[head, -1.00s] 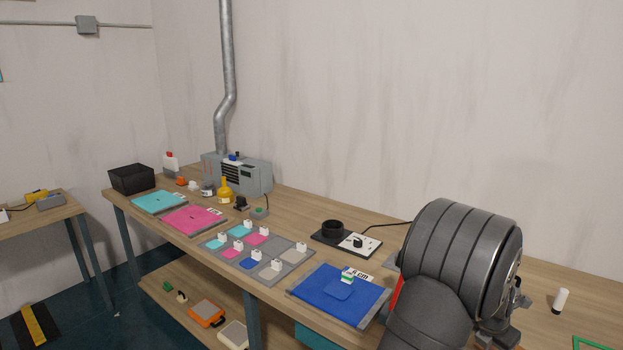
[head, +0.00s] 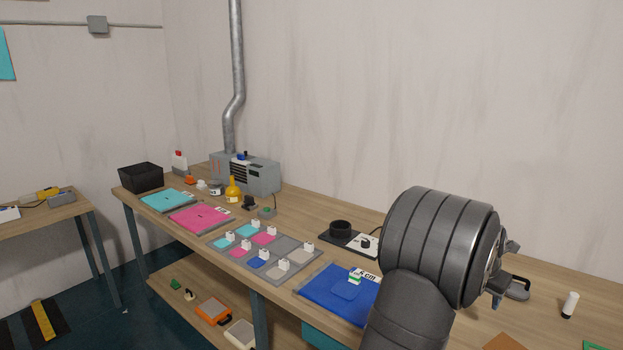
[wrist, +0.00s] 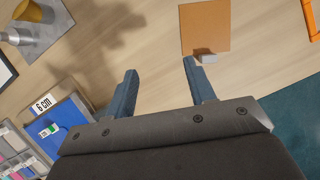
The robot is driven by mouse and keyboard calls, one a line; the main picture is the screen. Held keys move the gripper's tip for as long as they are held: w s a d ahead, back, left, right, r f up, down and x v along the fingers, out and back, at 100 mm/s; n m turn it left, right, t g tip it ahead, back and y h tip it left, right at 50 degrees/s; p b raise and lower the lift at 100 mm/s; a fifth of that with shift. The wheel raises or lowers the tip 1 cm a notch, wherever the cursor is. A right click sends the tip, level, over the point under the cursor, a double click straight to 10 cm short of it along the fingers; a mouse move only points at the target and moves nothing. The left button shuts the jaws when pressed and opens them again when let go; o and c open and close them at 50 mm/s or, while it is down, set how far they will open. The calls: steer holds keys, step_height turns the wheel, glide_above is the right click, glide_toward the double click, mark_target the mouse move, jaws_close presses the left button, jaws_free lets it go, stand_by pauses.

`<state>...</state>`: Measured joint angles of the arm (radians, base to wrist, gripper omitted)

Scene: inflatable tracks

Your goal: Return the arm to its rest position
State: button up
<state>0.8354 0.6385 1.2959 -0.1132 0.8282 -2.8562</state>
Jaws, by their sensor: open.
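My arm fills the lower right of the head view, held above the workbench. My gripper (wrist: 158,78) shows in the wrist view with its two blue-grey fingers apart and nothing between them. It is over bare wood, between the blue sheet and an orange-brown square. In the head view the gripper's fingers are mostly hidden behind the wrist, with only small parts showing at its right. The blue sheet (head: 325,305) lies on the bench left of the arm, with a blue patch and a small white-and-green clip on it.
A grey tray (head: 285,243) of coloured patches, a pink sheet (head: 200,218), a cyan sheet (head: 166,202) and a black bin (head: 140,177) are further left. A white cylinder (head: 570,304) stands at right; an orange-brown square (wrist: 205,28) lies nearby.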

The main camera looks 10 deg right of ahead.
steer(key=w+a+r+n+t, duration=0.15)
steer(key=w+a+r, duration=0.25)
steer(key=w+a, duration=0.5)
steer(key=w+a+r+n+g, duration=0.15)
steer(key=w+a+r, duration=0.35)
steer(key=w, duration=0.5)
steer(key=s+a+f+t, duration=0.1)
steer(key=a+f, duration=0.3)
steer(key=a, duration=0.6)
steer(key=s+a+f, duration=0.1)
steer(key=a+f, duration=0.3)
steer(key=a, duration=0.6)
steer(key=shift+n+y, duration=0.3)
steer(key=shift+w+a+f, duration=0.1)
steer(key=shift+f, duration=1.4)
steer(key=shift+a+f, duration=0.1)
steer(key=shift+f, duration=1.4)
step_height(320, 180, up, 6)
steer(key=w+d+r, duration=0.1)
steer(key=d+r, duration=0.1)
steer(key=d, duration=0.5)
steer(key=w+d+r, duration=0.1)
steer(key=d+r, duration=0.2)
steer(key=d, duration=0.5)
steer(key=shift+r, duration=0.25)
steer(key=shift+w+a, duration=0.1)
